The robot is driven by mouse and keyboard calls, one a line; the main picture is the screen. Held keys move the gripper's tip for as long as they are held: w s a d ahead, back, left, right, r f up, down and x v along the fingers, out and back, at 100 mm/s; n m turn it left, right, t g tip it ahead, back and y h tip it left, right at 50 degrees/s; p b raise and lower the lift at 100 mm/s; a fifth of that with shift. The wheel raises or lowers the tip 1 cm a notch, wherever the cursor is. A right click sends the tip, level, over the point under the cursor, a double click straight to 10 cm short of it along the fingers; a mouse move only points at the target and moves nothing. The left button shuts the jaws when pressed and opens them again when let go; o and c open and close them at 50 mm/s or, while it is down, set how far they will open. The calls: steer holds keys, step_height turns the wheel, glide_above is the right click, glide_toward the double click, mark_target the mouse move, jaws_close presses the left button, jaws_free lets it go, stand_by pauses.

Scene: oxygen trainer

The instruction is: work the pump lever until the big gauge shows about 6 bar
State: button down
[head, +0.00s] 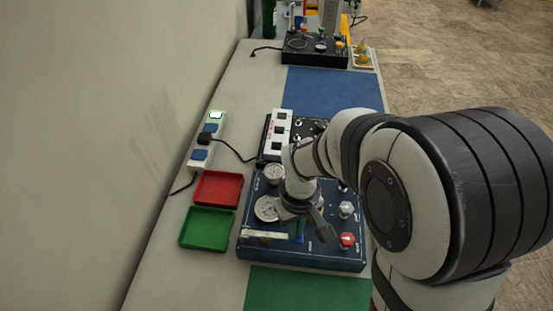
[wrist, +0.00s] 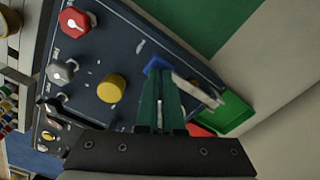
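The dark blue pump panel (head: 335,259) lies on the bench. The big gauge (head: 266,208) is on its left side; its needle is too small to read. The pale pump lever (head: 265,234) lies across the panel's front left. In the wrist view the lever (wrist: 195,90) runs off to the right from a blue part (wrist: 157,64). My gripper (wrist: 159,84) has its green fingers close together, with a thin gap between them. The tips are at the blue part; whether they touch it is unclear. In the head view my gripper (head: 296,236) is over the panel beside the lever's right end.
A smaller gauge (head: 274,173), a red knob (head: 347,240) and a grey knob (head: 346,209) stand on the panel. A red tray (head: 219,203) and a green tray (head: 207,244) lie to its left. A switch box (head: 276,133) stands behind. The green mat (head: 305,288) in front is clear.

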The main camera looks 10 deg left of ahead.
steer(key=shift+f, duration=0.6)
steer(key=shift+r, duration=1.95)
steer(key=shift+f, duration=0.1)
stand_by(0.6)
steer(key=shift+f, duration=1.85)
steer(key=shift+r, duration=1.95)
